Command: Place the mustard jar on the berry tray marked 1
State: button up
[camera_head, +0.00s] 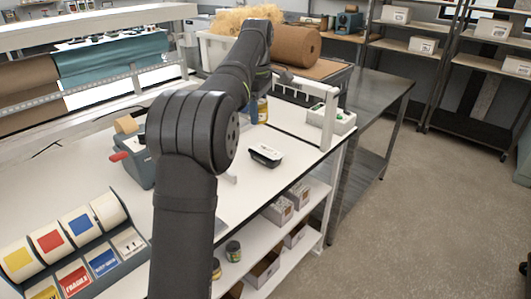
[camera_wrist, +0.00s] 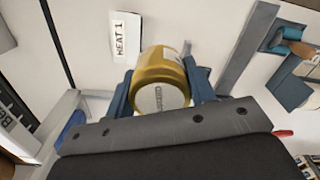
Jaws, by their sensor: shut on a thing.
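In the head view, the yellow jar (camera_head: 262,109) shows at the end of my arm, near the far part of the white table, partly hidden by the arm. A small black tray with a pale top (camera_head: 265,155) sits on the table, nearer the camera than the jar and apart from it. Its marking is too small to read there.
A white card (camera_wrist: 126,37) seeming to read "HEAT 1" shows beyond the jar. A grey dispenser with a red handle (camera_head: 135,160) and label rolls (camera_head: 52,240) stand left. A white box (camera_head: 338,120) is at the right edge. Table around the black tray is clear.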

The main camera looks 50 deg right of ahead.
jog(key=s+d+m, duration=0.2)
jog(key=s+d, duration=0.5)
jog(key=s, duration=0.3)
send_over(272, 155)
notch_tip(272, 155, down, 13)
jog(key=shift+r, duration=0.2)
jog(key=shift+f, duration=2)
jog(key=shift+f, duration=0.1)
jog(key=o, duration=1.1)
jog(key=shift+f, duration=0.1)
notch_tip(272, 155, up, 12)
jog(key=shift+r, duration=0.2)
